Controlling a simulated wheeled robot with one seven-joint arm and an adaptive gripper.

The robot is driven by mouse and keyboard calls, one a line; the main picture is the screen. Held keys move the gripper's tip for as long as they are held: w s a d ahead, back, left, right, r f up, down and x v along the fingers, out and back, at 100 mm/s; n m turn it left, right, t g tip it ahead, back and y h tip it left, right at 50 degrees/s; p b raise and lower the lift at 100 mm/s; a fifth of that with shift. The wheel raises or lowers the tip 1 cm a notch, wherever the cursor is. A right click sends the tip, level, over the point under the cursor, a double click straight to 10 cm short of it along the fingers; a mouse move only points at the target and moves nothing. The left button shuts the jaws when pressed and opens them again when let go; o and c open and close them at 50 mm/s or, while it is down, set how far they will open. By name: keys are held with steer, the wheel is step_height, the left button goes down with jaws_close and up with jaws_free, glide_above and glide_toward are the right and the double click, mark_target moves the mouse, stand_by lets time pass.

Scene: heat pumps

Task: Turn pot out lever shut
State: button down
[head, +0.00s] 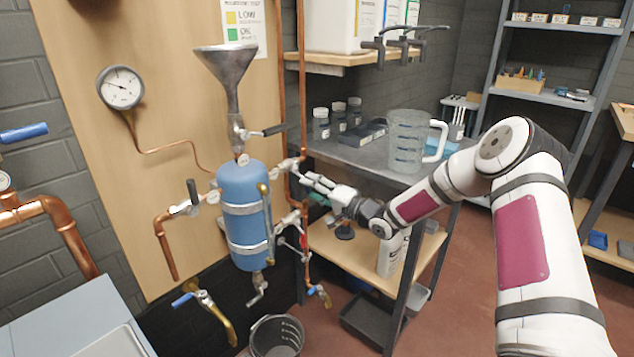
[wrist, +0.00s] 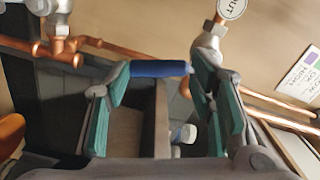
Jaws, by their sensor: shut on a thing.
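The pot is a blue upright cylinder (head: 243,205) with metal bands and a funnel (head: 228,75) above it. My gripper (head: 306,180) is at the pipework just right of the pot. In the wrist view, a blue lever handle (wrist: 160,68) spans the gap between the two teal-padded fingers (wrist: 160,75), and the gripper is shut on it. A round tag (wrist: 231,8), whose visible letters read "UT", hangs on the valve beside the right finger. The lever is too small and covered in the head view to read its angle.
Copper pipes (head: 304,100) run vertically close to my gripper. A grey shelf (head: 370,155) with a clear jug (head: 408,140) stands to the right, near my arm. A black bucket (head: 277,338) is on the floor below the pot. A pressure gauge (head: 120,87) is on the wooden board at left.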

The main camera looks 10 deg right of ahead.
steer(key=shift+s+a+f+m+p, duration=0.15)
steer(key=shift+s+a+m+p, duration=0.1)
steer(key=shift+m, duration=0.75)
steer(key=shift+s+a+f+m+p, duration=0.15)
steer(key=shift+s+a+m, duration=0.1)
steer(key=shift+m, duration=0.75)
steer(key=c, duration=0.8)
jaws_free()
steer(key=shift+w, duration=0.1)
steer(key=shift+r, duration=0.1)
steer(key=v, duration=1.2)
steer(key=shift+a, duration=0.3)
